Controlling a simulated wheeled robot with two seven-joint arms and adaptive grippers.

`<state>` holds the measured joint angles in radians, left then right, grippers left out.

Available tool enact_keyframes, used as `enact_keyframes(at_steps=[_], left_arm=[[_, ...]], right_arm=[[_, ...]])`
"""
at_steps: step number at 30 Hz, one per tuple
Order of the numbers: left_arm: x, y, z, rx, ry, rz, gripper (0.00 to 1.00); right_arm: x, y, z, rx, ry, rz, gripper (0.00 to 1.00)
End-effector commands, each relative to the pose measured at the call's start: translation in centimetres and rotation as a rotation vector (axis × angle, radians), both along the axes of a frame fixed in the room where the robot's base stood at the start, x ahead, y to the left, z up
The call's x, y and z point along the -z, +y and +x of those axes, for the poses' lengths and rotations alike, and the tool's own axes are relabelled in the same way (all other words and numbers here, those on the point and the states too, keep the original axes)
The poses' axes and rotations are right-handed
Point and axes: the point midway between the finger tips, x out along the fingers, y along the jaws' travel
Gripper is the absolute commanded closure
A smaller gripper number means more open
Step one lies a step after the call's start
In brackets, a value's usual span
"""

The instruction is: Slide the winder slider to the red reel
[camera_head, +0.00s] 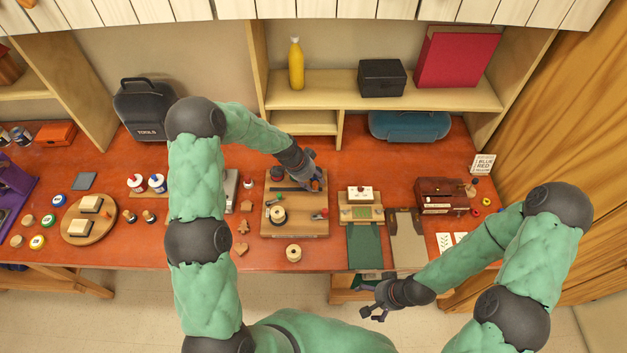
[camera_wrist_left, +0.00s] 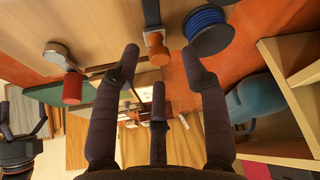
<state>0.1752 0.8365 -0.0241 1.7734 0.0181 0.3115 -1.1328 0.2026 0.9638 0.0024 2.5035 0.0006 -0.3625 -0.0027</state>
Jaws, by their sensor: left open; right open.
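The winder's wooden board (camera_head: 295,228) lies on the red bench below my left gripper (camera_head: 314,184). A dark slider track (camera_head: 288,189) crosses it. In the left wrist view, an orange slider knob (camera_wrist_left: 157,50) sits at the track's near end, between my open fingertips (camera_wrist_left: 160,62) and not gripped. A blue reel (camera_wrist_left: 207,30) stands just beside it. A small dark reddish reel (camera_head: 277,173), perhaps the red one, stands at the board's back left, at the other end. My right gripper (camera_head: 378,298) is open and empty, low in front of the bench.
A crank with a red handle (camera_wrist_left: 72,88) and a spool (camera_head: 278,215) are on the board. A small box on a stand (camera_head: 360,194) is to its right. A blue case (camera_head: 410,125) lies under the shelf.

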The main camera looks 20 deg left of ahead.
Motion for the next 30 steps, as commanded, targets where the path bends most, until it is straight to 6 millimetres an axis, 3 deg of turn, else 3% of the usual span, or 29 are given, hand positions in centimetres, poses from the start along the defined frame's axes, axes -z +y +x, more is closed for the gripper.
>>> enact_keyframes(at_steps=[14, 19, 26, 30], left_arm=[[1.1, -0.3, 0.3, -0.001, 0.0, 0.0, 0.55], [1.1, -0.3, 0.3, -0.001, 0.0, 0.0, 1.0], [1.1, -0.3, 0.3, -0.002, -0.002, 0.001, 1.0], [1.2, 1.0, 0.2, -0.005, -0.005, 0.002, 1.0]], right_arm=[[-0.1, 0.0, 0.0, 0.0, 0.0, 0.0, 0.06], [-0.1, 0.0, 0.0, 0.0, 0.0, 0.0, 0.06], [0.0, 0.0, 0.0, 0.0, 0.0, 0.0, 0.06], [0.9, 0.0, 0.0, 0.0, 0.0, 0.0, 0.06]])
